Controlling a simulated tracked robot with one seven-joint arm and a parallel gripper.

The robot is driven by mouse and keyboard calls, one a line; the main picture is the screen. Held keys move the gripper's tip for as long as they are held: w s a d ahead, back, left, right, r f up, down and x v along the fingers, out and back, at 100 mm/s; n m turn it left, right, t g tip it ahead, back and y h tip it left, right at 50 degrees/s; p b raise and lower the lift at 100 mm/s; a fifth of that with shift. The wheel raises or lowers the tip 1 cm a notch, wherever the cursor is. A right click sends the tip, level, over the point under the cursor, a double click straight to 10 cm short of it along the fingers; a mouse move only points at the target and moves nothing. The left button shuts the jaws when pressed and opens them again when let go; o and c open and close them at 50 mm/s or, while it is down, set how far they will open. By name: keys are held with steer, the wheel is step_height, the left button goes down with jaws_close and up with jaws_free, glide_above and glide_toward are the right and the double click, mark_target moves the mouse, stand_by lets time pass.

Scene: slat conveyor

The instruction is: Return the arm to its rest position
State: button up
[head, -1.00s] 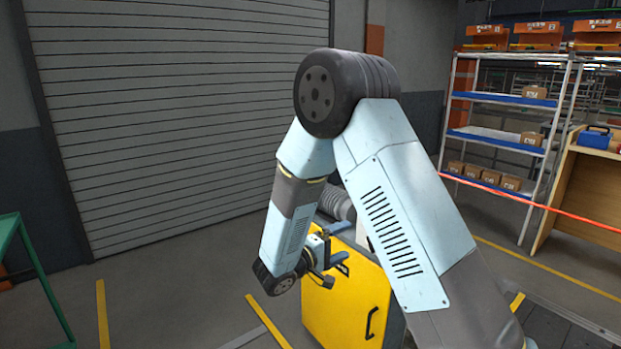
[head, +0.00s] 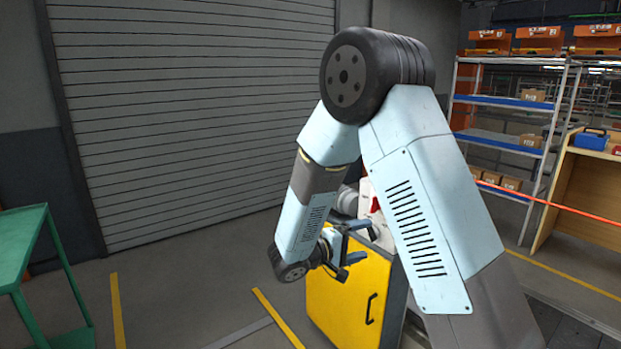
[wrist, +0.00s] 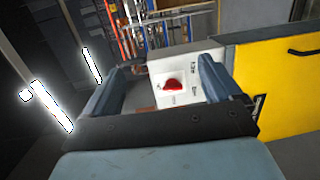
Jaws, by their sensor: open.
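My arm is folded in the middle of the head view, with its elbow high and its forearm hanging down to the left. My gripper (head: 365,247) is at the end of the forearm, in front of the yellow cabinet's upper part. In the wrist view my gripper (wrist: 160,90) shows two blue-grey fingers spread wide apart with nothing between them. Past the fingers is a white box with a red knob (wrist: 172,86), apart from them.
A yellow cabinet (head: 345,295) stands behind my gripper. A green table (head: 22,240) is at the left. A shelf rack (head: 500,135) and a wooden bench (head: 590,190) are at the right. A closed shutter (head: 190,100) is behind. Floor at left centre is clear.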

steer(key=s+d+r+m+g+y, duration=0.55)
steer(key=s+d+r+g, duration=0.35)
steer(key=s+d, duration=0.5)
steer(key=s+a+r+t+y, duration=0.1)
steer(key=s+r+t+y, duration=0.2)
steer(key=s, duration=0.4)
steer(key=s+a+r+t+y, duration=0.2)
steer(key=s+r+t+y, duration=0.1)
steer(key=s+r+y, duration=0.3)
steer(key=shift+s, duration=0.35)
